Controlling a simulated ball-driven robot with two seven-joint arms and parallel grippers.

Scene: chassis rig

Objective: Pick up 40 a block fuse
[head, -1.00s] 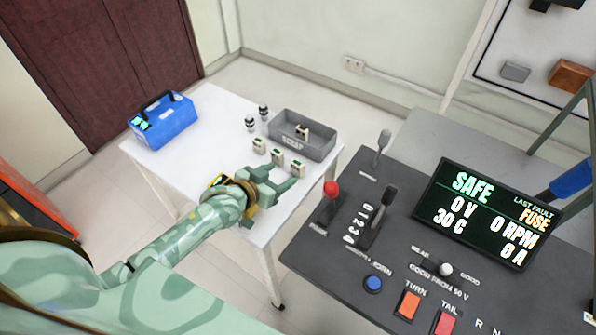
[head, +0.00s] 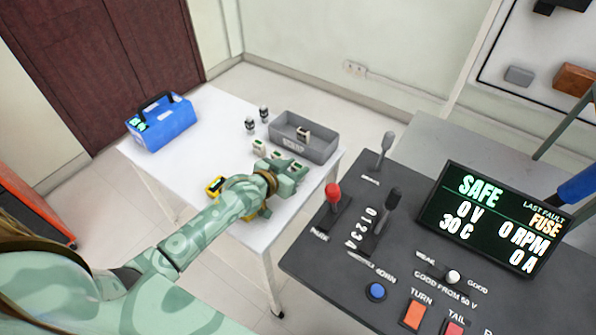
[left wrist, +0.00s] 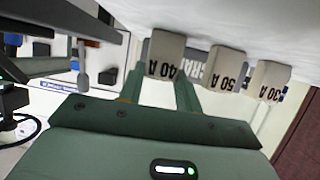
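The 40 A block fuse (left wrist: 163,55) is a pale block with black lettering, upside down in the left wrist view. It stands at the end of a row beside the 50 A block (left wrist: 216,70) and the 30 A block (left wrist: 267,80). My left gripper (left wrist: 160,88) is open, its two green fingers apart and pointing at the 40 A block; I cannot tell whether they touch it. In the head view my left gripper (head: 290,175) is low over the white table and partly hides the row. My right gripper is not in view.
A grey tray (head: 318,150) marked SCRAP stands behind the fuses with a block in it. A yellow device (head: 214,186) lies beside my left arm. A blue case (head: 163,125) is at the table's left. The control console (head: 330,255) stands close at right.

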